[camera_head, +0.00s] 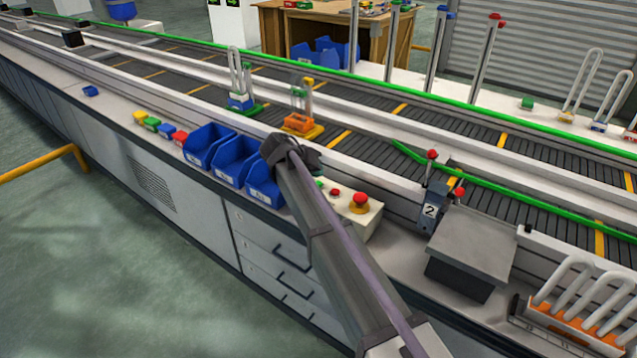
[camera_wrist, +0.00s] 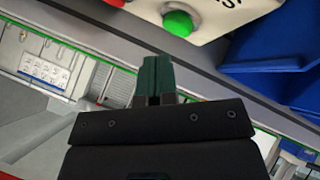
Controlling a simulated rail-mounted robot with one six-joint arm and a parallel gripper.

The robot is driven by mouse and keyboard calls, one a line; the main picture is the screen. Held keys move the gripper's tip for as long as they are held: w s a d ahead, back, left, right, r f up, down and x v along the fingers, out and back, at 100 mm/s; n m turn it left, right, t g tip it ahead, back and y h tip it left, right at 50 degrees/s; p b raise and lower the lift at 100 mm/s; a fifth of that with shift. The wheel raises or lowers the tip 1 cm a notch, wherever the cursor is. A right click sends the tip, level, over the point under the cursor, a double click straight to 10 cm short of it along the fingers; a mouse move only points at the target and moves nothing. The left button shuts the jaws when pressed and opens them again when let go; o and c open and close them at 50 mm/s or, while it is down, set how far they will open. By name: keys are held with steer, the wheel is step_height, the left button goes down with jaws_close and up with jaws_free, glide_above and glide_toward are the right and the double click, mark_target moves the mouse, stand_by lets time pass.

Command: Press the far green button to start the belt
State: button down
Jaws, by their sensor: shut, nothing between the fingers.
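The white button box (camera_head: 364,219) stands on the bench front. In the wrist view the round green button (camera_wrist: 178,23) shows at the top on the white box face (camera_wrist: 222,14). My gripper (camera_wrist: 155,68) is shut and empty, its fingertips just below and left of the button in the picture, with a gap between. In the head view its fingertips are hidden.
Blue bins (camera_head: 236,159) stand close left of the box. A grey block (camera_head: 470,245) and the post marked 2 (camera_head: 430,208) are to its right. The conveyor (camera_head: 370,132) runs behind, carrying coloured bases with upright loops (camera_head: 300,122).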

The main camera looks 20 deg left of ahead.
steer(key=shift+f, duration=0.1)
steer(key=shift+f+b, duration=0.35)
steer(key=shift+b, duration=0.1)
